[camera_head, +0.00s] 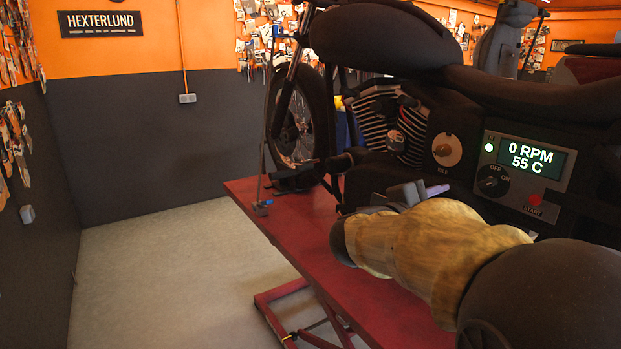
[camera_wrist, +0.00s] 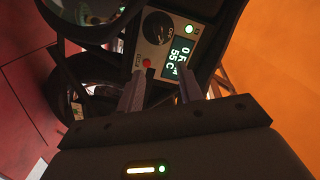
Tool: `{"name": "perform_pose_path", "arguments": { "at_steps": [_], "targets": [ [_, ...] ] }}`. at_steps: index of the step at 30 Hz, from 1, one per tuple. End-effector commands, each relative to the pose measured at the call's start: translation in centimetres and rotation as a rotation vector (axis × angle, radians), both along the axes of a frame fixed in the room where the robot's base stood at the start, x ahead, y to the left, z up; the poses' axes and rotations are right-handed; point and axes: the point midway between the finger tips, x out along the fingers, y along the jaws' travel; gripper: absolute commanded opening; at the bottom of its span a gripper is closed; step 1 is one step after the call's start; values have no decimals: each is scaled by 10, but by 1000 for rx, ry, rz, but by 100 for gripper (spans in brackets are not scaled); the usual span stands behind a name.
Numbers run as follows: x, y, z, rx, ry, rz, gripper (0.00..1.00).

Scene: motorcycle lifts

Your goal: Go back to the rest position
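My gripper (camera_head: 424,191) is at the end of my arm, raised over the right side of the red lift beside the motorcycle (camera_head: 440,130). Its two grey fingers stand apart with nothing seen between them, as the wrist view (camera_wrist: 162,82) shows. The fingers point toward the control panel (camera_head: 500,195) on the motorcycle. The panel display reads 0 RPM and 55 C, and a green light is lit by the N. An OFF/ON knob (camera_head: 492,181) and a red START button (camera_head: 535,199) sit below. Contact between fingers and panel cannot be told.
The motorcycle stands on a red lift table (camera_head: 290,215), with its front wheel (camera_head: 303,120) near the far end. An idle knob (camera_head: 446,150) is on its engine side. Grey floor (camera_head: 165,280) is clear at left. Tools hang on the walls.

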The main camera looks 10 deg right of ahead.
Motion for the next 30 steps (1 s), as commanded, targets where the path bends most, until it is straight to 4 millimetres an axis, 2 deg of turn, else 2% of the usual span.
{"name": "perform_pose_path", "arguments": {
  "at_steps": [5, 8, 12, 17, 20, 23, 27, 30],
  "targets": [
    [23, 13, 1, -32, 71, 155, 36],
    [45, 34, -6, -63, 165, 328, 36],
    [67, 74, -31, -104, 349, 605, 36],
    [66, 121, -74, -130, 601, 900, 36],
    [49, 147, -106, -136, 781, 1071, 36],
    [21, 168, -137, -136, 976, 1228, 36],
    [-35, 184, -175, -121, 1274, 1423, 36],
    [-78, 185, -194, -107, 1477, 1527, 36]
  ]
}}
